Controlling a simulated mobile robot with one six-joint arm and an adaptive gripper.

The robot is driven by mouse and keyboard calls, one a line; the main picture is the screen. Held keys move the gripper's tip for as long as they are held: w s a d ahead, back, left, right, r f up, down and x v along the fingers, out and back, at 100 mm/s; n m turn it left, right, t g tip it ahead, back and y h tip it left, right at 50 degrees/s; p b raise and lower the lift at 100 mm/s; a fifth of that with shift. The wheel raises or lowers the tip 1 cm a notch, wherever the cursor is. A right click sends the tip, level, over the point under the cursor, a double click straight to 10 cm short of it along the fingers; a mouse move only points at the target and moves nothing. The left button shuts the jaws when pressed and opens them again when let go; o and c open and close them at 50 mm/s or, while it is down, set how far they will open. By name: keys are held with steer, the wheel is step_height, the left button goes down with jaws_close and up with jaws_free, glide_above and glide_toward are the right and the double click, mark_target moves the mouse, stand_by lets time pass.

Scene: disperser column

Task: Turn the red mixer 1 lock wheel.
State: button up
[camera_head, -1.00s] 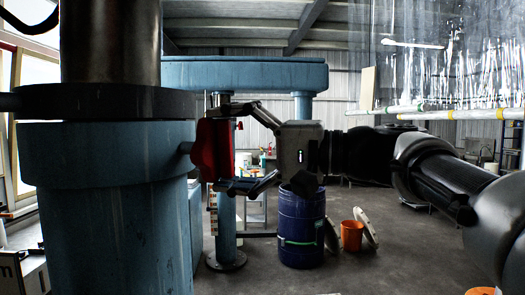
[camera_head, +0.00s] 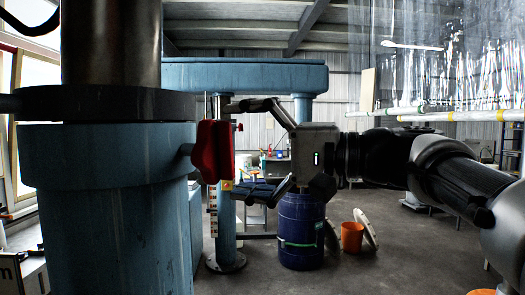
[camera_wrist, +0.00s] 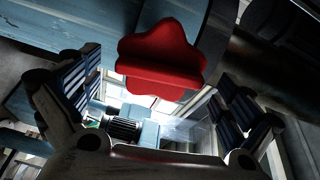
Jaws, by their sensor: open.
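The red lock wheel (camera_head: 211,150) sits on a short stem at the right side of the large blue column (camera_head: 105,170). In the wrist view the wheel (camera_wrist: 160,60) shows its lobed rim and a raised bar across it, above the middle of the picture. My gripper (camera_head: 235,148) is open, with one finger above and one below the wheel's right edge in the head view. In the wrist view its fingers (camera_wrist: 155,100) lie left and right of the wheel, apart from it. Nothing is held.
A blue drum (camera_head: 301,230) stands on the floor below my gripper, with an orange bucket (camera_head: 352,237) to its right. A slim blue post (camera_head: 227,225) stands behind the wheel. A blue beam (camera_head: 245,73) runs above.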

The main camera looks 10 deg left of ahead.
steer(key=s+d, duration=0.1)
steer(key=d, duration=0.9)
